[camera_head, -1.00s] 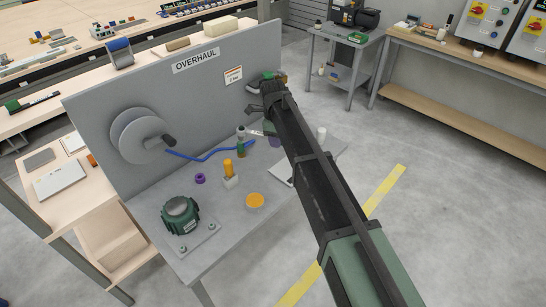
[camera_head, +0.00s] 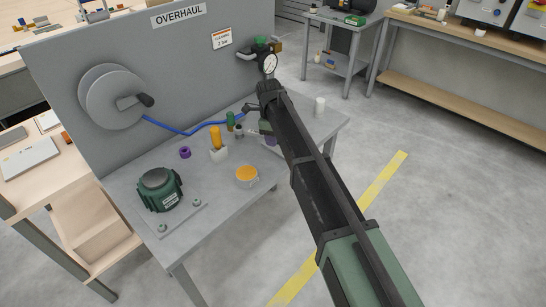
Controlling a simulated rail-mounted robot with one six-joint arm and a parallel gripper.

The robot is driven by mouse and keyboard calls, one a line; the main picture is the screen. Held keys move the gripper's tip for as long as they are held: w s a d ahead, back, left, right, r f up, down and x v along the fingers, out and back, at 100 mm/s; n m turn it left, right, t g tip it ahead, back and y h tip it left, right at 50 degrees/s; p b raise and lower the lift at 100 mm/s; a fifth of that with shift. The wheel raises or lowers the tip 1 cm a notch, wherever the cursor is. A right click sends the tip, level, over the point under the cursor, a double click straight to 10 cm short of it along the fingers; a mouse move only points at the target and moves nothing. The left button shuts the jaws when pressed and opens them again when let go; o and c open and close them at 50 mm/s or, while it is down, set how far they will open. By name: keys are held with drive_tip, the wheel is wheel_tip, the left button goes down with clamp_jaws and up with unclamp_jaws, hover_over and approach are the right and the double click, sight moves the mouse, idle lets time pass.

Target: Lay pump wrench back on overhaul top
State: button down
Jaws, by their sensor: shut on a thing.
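The overhaul top (camera_head: 215,205) is a grey bench top in front of the grey panel marked OVERHAUL. My gripper (camera_head: 256,118) is low over its back right part, mostly hidden by my own arm. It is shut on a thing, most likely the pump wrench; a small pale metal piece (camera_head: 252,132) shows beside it. The wrench's full shape is hidden, and I cannot tell whether it touches the top. The green pump (camera_head: 159,190) sits on its plate at the front left of the top.
A blue hose (camera_head: 187,132) runs from the reel (camera_head: 112,97). The front middle is clear.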

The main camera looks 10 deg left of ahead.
sight(273, 153)
wheel_tip(273, 153, down, 4)
drive_tip(key=b, duration=0.4)
drive_tip(key=shift+f+b, duration=0.25)
drive_tip(key=shift+b, duration=0.05)
drive_tip(key=shift+r, duration=0.3)
drive_tip(key=shift+f, duration=0.3)
drive_tip(key=c, duration=0.8)
unclamp_jaws()
drive_tip(key=shift+r, duration=0.1)
drive_tip(key=r+p, duration=0.8)
drive_tip(key=a+r+p, duration=0.1)
drive_tip(key=r+p, duration=0.3)
drive_tip(key=shift+r+p, duration=0.35)
drive_tip(key=shift+p, duration=0.05)
drive_tip(key=shift+f, duration=0.1)
drive_tip(key=shift+f, duration=0.1)
